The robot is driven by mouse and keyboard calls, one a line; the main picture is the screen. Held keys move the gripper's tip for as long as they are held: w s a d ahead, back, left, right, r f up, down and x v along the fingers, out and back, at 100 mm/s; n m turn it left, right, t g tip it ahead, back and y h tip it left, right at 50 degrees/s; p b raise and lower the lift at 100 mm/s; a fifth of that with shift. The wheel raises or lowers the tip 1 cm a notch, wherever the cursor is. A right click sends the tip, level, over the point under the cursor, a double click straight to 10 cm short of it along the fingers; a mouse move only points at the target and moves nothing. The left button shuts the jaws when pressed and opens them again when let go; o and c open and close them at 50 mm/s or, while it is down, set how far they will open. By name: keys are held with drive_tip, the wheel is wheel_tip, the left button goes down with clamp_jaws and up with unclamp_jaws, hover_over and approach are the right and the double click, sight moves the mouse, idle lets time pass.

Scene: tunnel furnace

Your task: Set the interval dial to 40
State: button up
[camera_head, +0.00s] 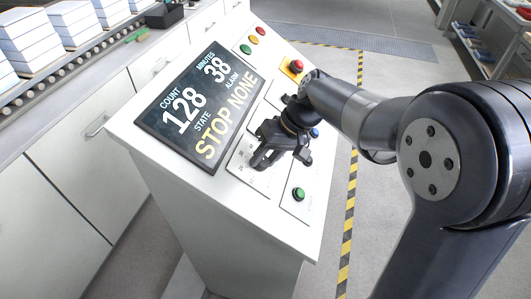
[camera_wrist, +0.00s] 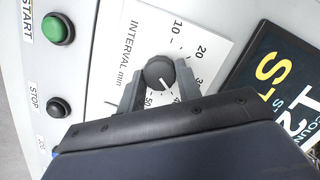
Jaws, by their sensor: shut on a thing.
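The interval dial (camera_wrist: 160,72) is a dark round knob on a white plate marked INTERVAL min (camera_wrist: 128,50) in the wrist view. Its white pointer line slants down and right, toward a partly hidden label starting with 4. The 10, 20 and 50 labels show, and the 30 is partly covered. My gripper (camera_wrist: 159,80) is shut on the dial, one finger on each side. In the head view my gripper (camera_head: 264,160) is at the panel and hides the dial. The display (camera_head: 201,105) reads MINUTES 38, COUNT 128, STATE STOP, ALARM NONE.
A green START button (camera_wrist: 57,29) and a black STOP button (camera_wrist: 58,107) sit beside the dial plate. A red emergency button (camera_head: 296,66) and a green button (camera_head: 298,194) are on the sloped console near my arm. A conveyor (camera_head: 78,55) with stacked boxes runs behind.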

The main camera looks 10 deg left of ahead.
drive_tip(key=shift+m, duration=0.8)
drive_tip(key=o, duration=1)
drive_tip(key=shift+r, duration=0.1)
drive_tip(key=v, duration=1)
drive_tip(key=shift+w+d+r, duration=0.15)
drive_tip(key=shift+d, duration=0.2)
